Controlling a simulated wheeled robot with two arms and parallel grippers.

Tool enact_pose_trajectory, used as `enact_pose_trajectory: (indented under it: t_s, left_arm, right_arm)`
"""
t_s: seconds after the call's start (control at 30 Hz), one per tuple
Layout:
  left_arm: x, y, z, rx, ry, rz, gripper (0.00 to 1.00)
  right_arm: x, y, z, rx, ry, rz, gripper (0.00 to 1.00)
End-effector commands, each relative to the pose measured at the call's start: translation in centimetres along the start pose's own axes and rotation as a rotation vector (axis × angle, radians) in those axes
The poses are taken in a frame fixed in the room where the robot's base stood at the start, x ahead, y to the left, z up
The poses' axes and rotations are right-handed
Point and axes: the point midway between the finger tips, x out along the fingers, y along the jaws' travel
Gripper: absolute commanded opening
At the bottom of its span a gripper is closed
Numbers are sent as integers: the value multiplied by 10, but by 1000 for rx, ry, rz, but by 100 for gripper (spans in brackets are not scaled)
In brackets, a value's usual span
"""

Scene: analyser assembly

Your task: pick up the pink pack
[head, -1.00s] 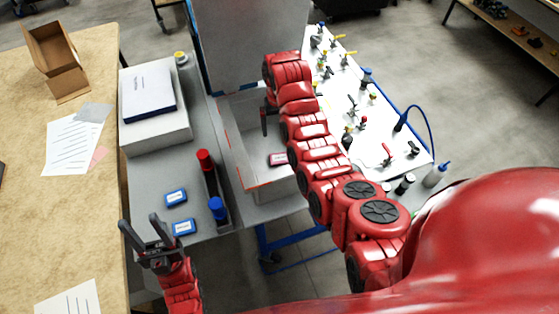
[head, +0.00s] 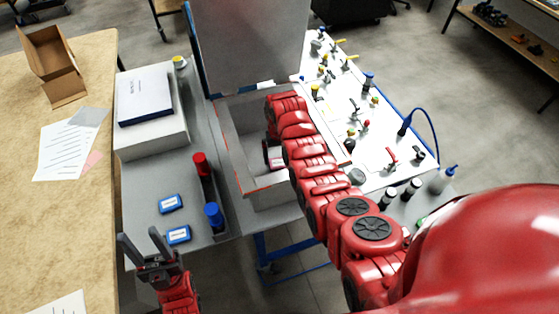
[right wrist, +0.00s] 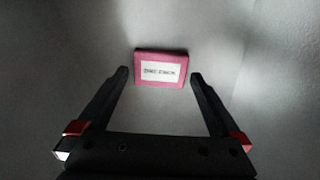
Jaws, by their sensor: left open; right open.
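The pink pack (right wrist: 160,82) has a white label and lies on the grey floor of the open analyser box (head: 238,160). In the right wrist view it sits just past the fingertips, centred across the gap between them. My right gripper (right wrist: 160,74) is open and empty, inside the box. In the head view my right gripper (head: 270,153) is mostly hidden by its own arm, and little of the pack can be made out there. My left gripper (head: 140,236) is open and empty near the front of the grey bench, left of the box.
Two blue packs (head: 171,203) lie on the grey bench. Red (head: 200,164) and blue (head: 213,216) cylinders stand in a rack beside the box. The box's raised lid (head: 250,45) stands behind it. A white panel with several valves (head: 362,112) is at right.

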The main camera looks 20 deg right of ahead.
Motion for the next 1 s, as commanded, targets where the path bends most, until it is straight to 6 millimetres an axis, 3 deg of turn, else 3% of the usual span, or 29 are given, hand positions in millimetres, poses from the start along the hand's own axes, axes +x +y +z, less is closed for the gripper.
enact_pose_trajectory:
  t_s: [0.23,0.53,0.9,1.0]
  left_arm:
    - [7,0,-1,0,0,0,50]
    - [6,0,-1,0,0,0,50]
    - [6,0,-1,0,0,0,50]
    - [6,0,-1,0,0,0,50]
  right_arm:
    - [18,0,1,0,-3,0,100]
    - [20,0,0,0,1,0,100]
    - [20,0,0,0,1,0,38]
    - [20,0,0,0,1,0,37]
